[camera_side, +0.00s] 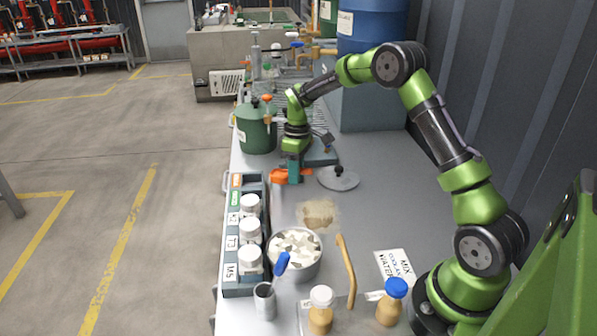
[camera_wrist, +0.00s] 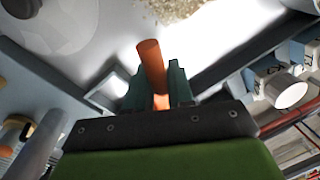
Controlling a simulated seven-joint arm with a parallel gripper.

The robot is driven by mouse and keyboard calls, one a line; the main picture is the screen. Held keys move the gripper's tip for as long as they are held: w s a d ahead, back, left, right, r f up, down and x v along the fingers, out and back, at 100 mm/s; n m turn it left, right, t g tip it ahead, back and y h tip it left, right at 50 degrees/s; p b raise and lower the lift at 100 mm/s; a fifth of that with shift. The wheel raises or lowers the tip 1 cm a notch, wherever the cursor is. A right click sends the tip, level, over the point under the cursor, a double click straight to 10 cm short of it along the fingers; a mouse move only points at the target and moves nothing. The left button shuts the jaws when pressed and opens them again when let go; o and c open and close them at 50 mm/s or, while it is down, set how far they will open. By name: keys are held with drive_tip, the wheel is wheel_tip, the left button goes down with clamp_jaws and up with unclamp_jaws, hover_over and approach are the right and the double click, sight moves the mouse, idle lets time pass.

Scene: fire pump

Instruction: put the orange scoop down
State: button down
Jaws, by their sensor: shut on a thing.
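My gripper (camera_side: 295,170) is shut on the orange scoop (camera_side: 281,177), just above the grey bench in the side view. In the wrist view the scoop's orange handle (camera_wrist: 152,65) sticks out between the two green fingers of my gripper (camera_wrist: 158,88). The scoop's far end is mostly hidden by the fingers. I cannot tell whether the scoop touches the bench (camera_side: 282,206).
A grey lid with a black knob (camera_side: 339,179) lies right of my gripper. A green pot (camera_side: 256,128) stands behind it. A rack of white-capped jars (camera_side: 249,228), a bowl of white chunks (camera_side: 296,253) and a powder patch (camera_side: 318,213) lie nearer the camera.

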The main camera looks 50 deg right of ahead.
sight(295, 194)
drive_tip(key=shift+w, duration=0.3)
drive_tip(key=shift+f, duration=1.75)
drive_tip(key=shift+f, duration=0.15)
drive_tip(key=c, duration=1)
unclamp_jaws()
